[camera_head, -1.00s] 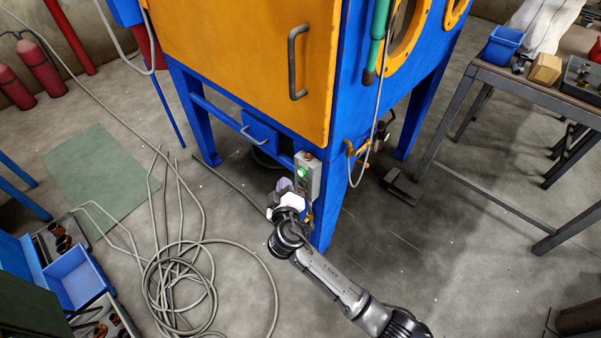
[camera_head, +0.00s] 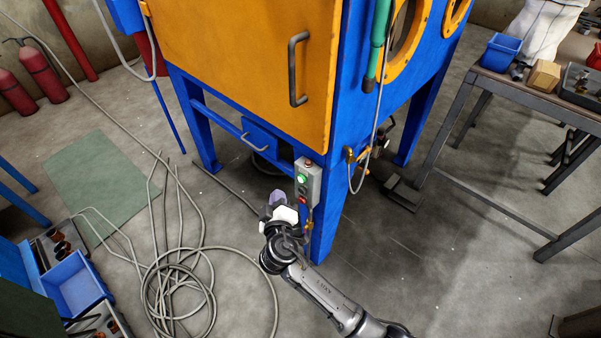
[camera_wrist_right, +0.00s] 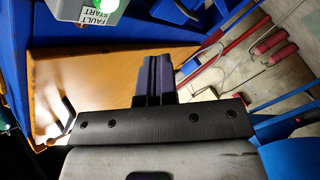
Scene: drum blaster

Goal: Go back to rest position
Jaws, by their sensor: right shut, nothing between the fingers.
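My right gripper (camera_head: 277,198) is at the lower middle of the head view, in front of the blue front leg of the blasting cabinet. Its fingers are shut with nothing between them, and they show together in the right wrist view (camera_wrist_right: 153,80). The grey control box (camera_head: 308,184) with a lit green button is just above and to the right of the gripper, apart from it. The box also shows at the top left of the right wrist view (camera_wrist_right: 88,8), with a "FAULT START" label. My left gripper is not in view.
The cabinet's orange door (camera_head: 245,70) with a dark handle is closed. A coiled hose (camera_head: 180,285) lies on the floor at left, near a blue bin (camera_head: 75,285). A workbench (camera_head: 535,98) stands at right. Open floor (camera_head: 420,260) lies right of my arm.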

